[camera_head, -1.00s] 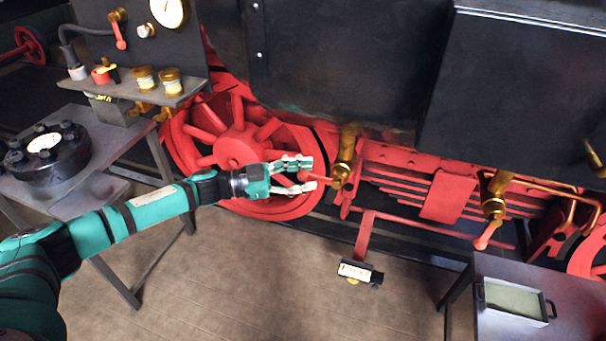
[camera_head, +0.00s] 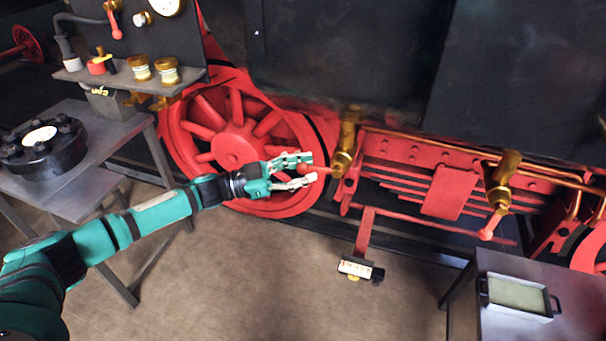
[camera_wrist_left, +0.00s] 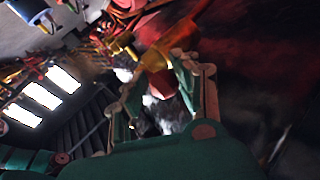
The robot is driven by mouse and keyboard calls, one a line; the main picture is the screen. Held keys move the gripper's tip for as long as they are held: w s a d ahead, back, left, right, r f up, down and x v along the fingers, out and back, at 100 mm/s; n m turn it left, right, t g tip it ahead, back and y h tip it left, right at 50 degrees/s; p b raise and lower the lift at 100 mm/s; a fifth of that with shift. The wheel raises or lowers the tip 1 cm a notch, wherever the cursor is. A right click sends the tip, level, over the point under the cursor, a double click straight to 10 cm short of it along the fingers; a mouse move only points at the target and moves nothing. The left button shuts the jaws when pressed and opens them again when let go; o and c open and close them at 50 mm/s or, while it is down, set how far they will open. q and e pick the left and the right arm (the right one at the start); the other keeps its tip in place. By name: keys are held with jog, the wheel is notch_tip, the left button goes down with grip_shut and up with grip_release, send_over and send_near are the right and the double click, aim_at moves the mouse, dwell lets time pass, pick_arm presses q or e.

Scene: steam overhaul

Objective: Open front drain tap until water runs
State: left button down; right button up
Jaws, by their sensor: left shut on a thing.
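A brass drain tap (camera_head: 346,143) hangs under the dark engine side, just right of the large red wheel. Its red lever (camera_head: 322,170) points left, close to level, into the fingers of my left gripper (camera_head: 305,170). That gripper is shut on the lever. In the left wrist view the red lever end (camera_wrist_left: 163,83) sits between the fingers, with brass beyond it. A second brass tap (camera_head: 503,180) stands further right, its red lever (camera_head: 490,226) pointing down and left. I see no water below either tap. My right gripper is out of view.
A small labelled black box (camera_head: 361,268) on a red bracket sits below the held tap. A tray (camera_head: 515,313) stands on a grey table at lower right. A side table (camera_head: 68,190) with a black flanged part is at left. The floor between is clear.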

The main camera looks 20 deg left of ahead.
pick_arm(q)
jog(key=shift+w+d+f+n+t+h+b, duration=0.1)
jog(key=shift+d+f+n+t+h+b, duration=0.15)
jog(key=shift+f+n+t+h+b, duration=0.75)
jog(key=shift+d+f+n+t+b, duration=0.3)
jog(key=shift+n+t+b, duration=0.75)
jog(key=shift+b, duration=1.4)
jog(key=shift+w+d+f+n+t+h+b, duration=0.1)
jog(key=shift+d+f+n+t+h+b, duration=0.3)
jog(key=shift+n+t+b, duration=0.95)
jog(key=shift+a+f+m+g+b, duration=0.2)
jog(key=shift+m+g+b, duration=0.1)
jog(key=shift+g+b, duration=0.1)
jog(key=c, duration=1.3)
grip_release()
jog(key=shift+o, duration=1.4)
jog(key=shift+w+f, duration=0.1)
jog(key=shift+h, duration=0.3)
jog(key=shift+d, duration=0.1)
